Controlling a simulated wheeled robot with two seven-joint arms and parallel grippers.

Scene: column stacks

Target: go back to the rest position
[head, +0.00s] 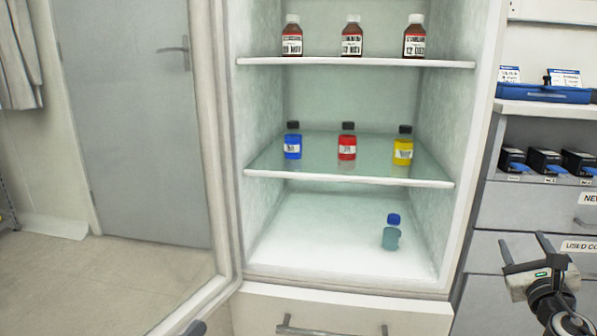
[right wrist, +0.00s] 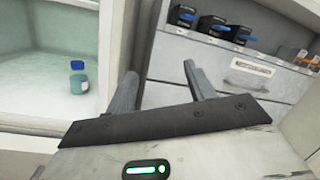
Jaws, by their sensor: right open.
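My right gripper (head: 524,250) is at the lower right of the head view, in front of the drawers right of the open cabinet. It is open and empty; in the right wrist view its two fingers (right wrist: 158,88) stand apart with nothing between them. A teal bottle with a blue cap (head: 391,235) stands on the cabinet floor, apart from the gripper; it also shows at the left of the right wrist view (right wrist: 78,82). My left gripper cannot be made out in the head view.
The cabinet has a glass shelf (head: 347,179) with blue, red and yellow bottles and an upper shelf (head: 356,63) with three brown bottles. Its glass door (head: 215,150) stands open at the left. Drawers (head: 535,206) and a shelf of black boxes (head: 546,160) are at the right.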

